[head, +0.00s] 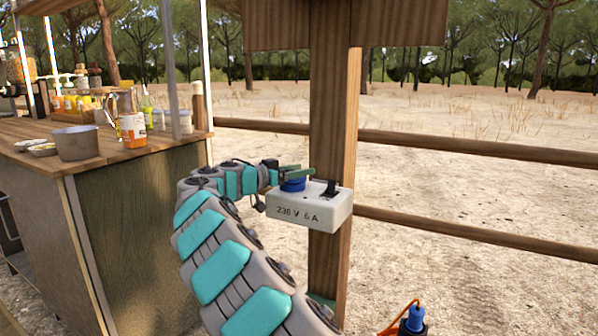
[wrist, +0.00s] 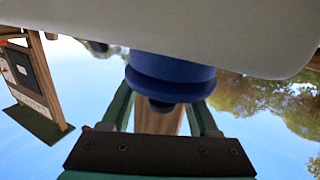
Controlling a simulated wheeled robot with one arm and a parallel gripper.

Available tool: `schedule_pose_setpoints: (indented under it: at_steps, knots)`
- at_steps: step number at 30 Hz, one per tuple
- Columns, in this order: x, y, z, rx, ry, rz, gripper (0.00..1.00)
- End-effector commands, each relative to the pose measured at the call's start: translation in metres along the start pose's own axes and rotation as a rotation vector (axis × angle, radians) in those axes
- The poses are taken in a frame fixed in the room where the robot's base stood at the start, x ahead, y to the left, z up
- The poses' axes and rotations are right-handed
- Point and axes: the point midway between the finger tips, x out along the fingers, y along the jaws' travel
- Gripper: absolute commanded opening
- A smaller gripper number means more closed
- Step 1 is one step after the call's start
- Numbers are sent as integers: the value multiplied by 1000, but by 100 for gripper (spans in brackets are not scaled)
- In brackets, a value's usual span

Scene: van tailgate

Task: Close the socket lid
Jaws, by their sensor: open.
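A white socket box (head: 310,208) marked "230 V 6 A" is fixed to the wooden post. A round blue socket (head: 293,185) sits on its top left, beside a black switch (head: 331,188). My gripper (head: 290,171) is at the blue socket, with its green fingers just above or beside it. In the wrist view the blue socket part (wrist: 168,78) lies between the two open fingers (wrist: 162,108), against the box (wrist: 190,35). A small dark piece shows on its near edge. I cannot tell how far the lid stands open, or whether the fingers touch it.
A wooden counter (head: 140,152) with a metal pot (head: 75,144), bottles and jars stands at the left. Wooden fence rails (head: 460,147) run behind the post (head: 332,110). A blue plug (head: 414,320) with an orange cable is at bottom right.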

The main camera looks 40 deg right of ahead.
Motion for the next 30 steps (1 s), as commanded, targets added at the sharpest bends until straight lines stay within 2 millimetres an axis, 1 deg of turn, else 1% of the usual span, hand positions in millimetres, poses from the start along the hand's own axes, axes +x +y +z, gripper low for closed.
schedule_pose_setpoints:
  at_steps: [8, 11, 14, 18, 22, 25, 30]
  knots:
    - [-4, -1, 0, 0, 1, -2, 61]
    - [-13, -1, 0, 0, 1, -2, 61]
    - [-26, -1, 0, 0, 2, -3, 61]
    - [-49, -2, 1, -1, 2, -6, 61]
    - [-68, -1, 0, 0, 0, -3, 61]
    - [-77, 0, 0, 0, 0, 0, 61]
    - [-78, 0, 0, 0, 0, 1, 61]
